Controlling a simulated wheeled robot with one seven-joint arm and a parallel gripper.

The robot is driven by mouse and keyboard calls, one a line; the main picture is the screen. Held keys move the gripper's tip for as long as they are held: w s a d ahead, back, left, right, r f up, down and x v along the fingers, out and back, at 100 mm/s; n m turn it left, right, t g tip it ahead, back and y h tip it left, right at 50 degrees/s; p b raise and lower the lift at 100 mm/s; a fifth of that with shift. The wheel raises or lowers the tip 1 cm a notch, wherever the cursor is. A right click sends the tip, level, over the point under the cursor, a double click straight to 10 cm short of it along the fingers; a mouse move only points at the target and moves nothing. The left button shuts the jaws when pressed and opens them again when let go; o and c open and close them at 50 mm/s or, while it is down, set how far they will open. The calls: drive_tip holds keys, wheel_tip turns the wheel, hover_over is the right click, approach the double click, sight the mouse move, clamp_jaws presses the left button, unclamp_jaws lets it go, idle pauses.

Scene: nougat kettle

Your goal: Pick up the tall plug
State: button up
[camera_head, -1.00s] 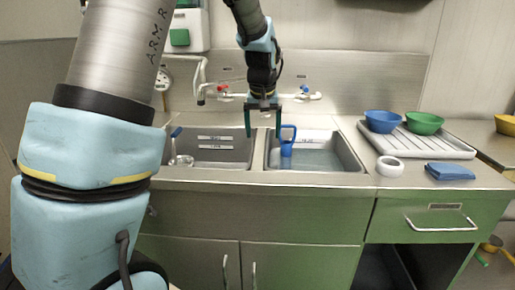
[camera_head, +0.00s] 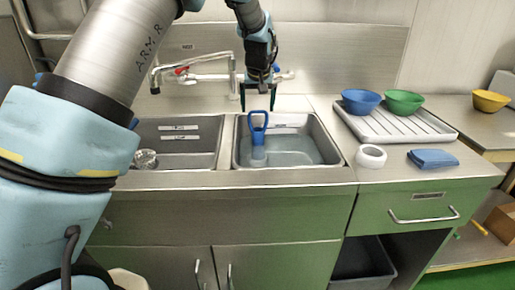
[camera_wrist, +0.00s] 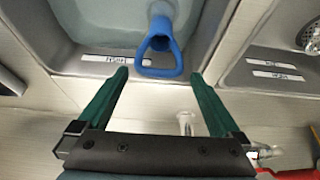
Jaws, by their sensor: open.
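The tall plug (camera_head: 258,128) stands upright in the right sink basin (camera_head: 318,158), with a blue loop handle on top and a paler lower part in the water. In the wrist view the plug's blue loop (camera_wrist: 160,55) lies just beyond the fingertips, roughly midway between them. My gripper (camera_head: 258,108) is open and empty, with two green fingers. In the head view it hangs above the back edge of the basin, near the loop. The fingers also show in the wrist view (camera_wrist: 158,75), apart from the plug. The plug's lower end is unclear through the water.
The faucet (camera_head: 200,72) runs along the back wall, close to my arm. The left basin (camera_head: 190,130) holds a clear glass-like object (camera_head: 145,159). At right stand a drainboard (camera_head: 395,128) with blue (camera_head: 361,101) and green bowls (camera_head: 404,102), a white roll (camera_head: 371,156) and a blue cloth (camera_head: 432,158).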

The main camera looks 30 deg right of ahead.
sight(258, 111)
drive_tip(key=p+x, duration=0.1)
drive_tip(key=x, duration=0.3)
drive_tip(key=shift+f, duration=0.15)
drive_tip(key=shift+d, duration=0.1)
clamp_jaws()
idle(0.6)
